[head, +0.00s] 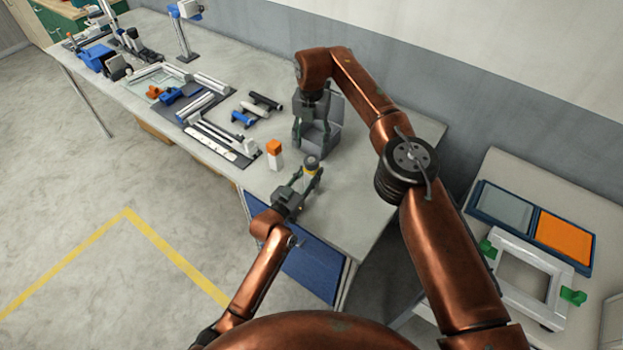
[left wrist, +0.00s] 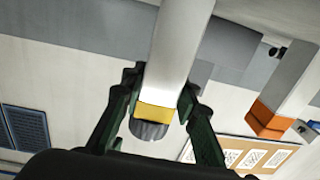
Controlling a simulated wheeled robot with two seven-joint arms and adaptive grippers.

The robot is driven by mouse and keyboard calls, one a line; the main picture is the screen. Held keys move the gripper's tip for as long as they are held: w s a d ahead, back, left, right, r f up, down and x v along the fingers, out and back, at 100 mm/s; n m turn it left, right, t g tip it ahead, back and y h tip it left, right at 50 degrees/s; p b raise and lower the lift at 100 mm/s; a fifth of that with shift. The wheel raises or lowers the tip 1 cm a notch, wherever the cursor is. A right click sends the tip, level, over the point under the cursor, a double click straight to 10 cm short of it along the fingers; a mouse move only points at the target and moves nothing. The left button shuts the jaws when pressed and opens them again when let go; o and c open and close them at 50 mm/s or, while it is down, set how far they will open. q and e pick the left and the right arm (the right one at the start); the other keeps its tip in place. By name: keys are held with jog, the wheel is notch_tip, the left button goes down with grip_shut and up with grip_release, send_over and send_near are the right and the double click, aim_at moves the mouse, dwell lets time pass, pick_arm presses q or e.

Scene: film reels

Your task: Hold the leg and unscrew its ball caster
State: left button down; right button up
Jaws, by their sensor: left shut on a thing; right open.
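The leg is a white square post (left wrist: 175,60) with a yellow band (left wrist: 155,112) and a dark rounded ball caster (left wrist: 148,131) at its end. In the head view the yellow band (head: 309,172) and dark caster (head: 311,162) face up. My left gripper (head: 306,183) is shut on the leg near the bench's front edge; its green fingers lie either side of it in the left wrist view (left wrist: 158,112). My right gripper (head: 312,138) is open, pointing down behind and above the caster, apart from it in the picture.
A white post with an orange end (head: 274,155) stands left of the held leg. A grey box (head: 322,140) is behind the right gripper. Dark and blue clamps (head: 243,118) and white rails (head: 222,140) lie farther left. The bench (head: 375,165) is clear at right.

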pick_arm(q)
jog(key=c, duration=1.4)
grip_release()
jog(key=shift+c, duration=0.2)
